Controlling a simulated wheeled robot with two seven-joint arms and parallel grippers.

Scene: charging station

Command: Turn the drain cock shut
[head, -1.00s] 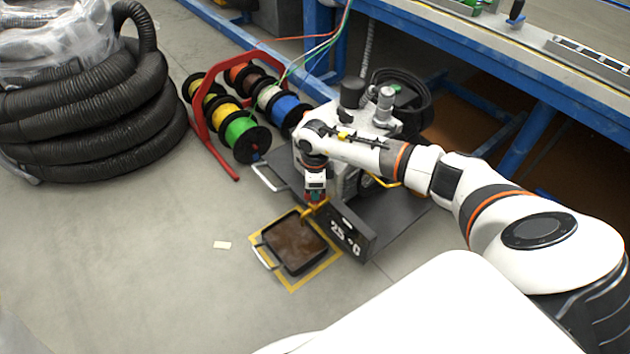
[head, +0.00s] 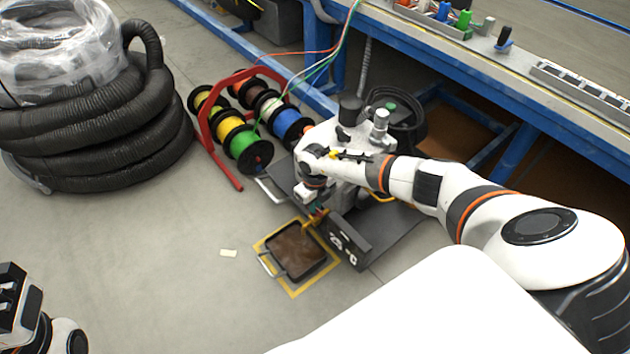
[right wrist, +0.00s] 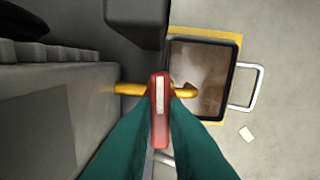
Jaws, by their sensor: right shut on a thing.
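The drain cock has a brass body and spout (right wrist: 187,91) and a red lever with a pale stripe (right wrist: 160,112). In the right wrist view the lever lies across the line of the brass pipe, between my teal fingers. My right gripper (head: 317,211) is shut on this red lever; it also fills the lower right wrist view (right wrist: 160,128). The spout points over a dark drip tray (head: 283,273) with brown contents. In the head view the cock is small and partly hidden by my gripper. Part of my left arm shows at the lower left, its fingers out of sight.
A dark panel with white lettering (head: 352,232) stands just right of the cock. A grey machine (head: 352,140) is behind my right arm. Cable reels (head: 243,148) on a red rack, coiled black hose (head: 90,135) and a blue-framed bench (head: 470,68) surround it. Floor left of the tray is mostly clear.

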